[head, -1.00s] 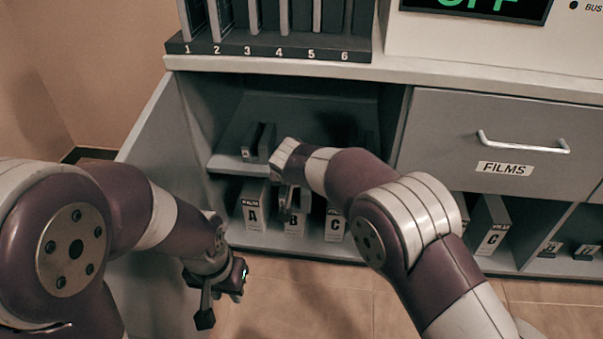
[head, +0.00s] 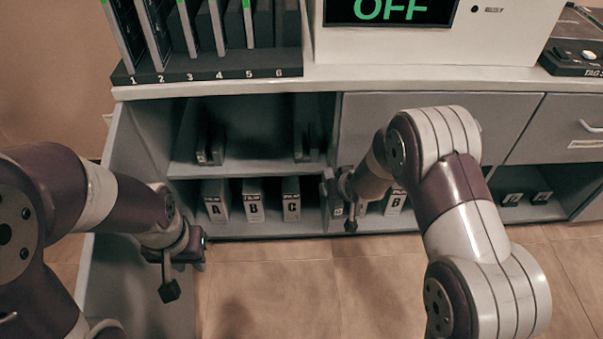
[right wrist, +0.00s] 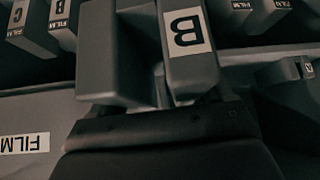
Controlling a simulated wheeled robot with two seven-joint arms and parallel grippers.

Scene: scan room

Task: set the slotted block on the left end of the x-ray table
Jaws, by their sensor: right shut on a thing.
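A grey block (right wrist: 188,62) with two upright parts, a gap between them and an upside-down B label fills the middle of the right wrist view. My right gripper (head: 347,212) is shut on it, in front of the lower shelves under the counter. The forearm and wrist partly hide this gripper in the head view. My left gripper (head: 184,278) is open and empty, low at the left beside the open cabinet door. The x-ray table is not in view.
An open grey cabinet holds slotted pieces (head: 210,146) on its upper shelf and film boxes (head: 252,200) below. Its door (head: 118,190) stands open at the left. A numbered rack (head: 205,72) and a box with an OFF display (head: 390,10) stand on the counter. The floor in front is clear.

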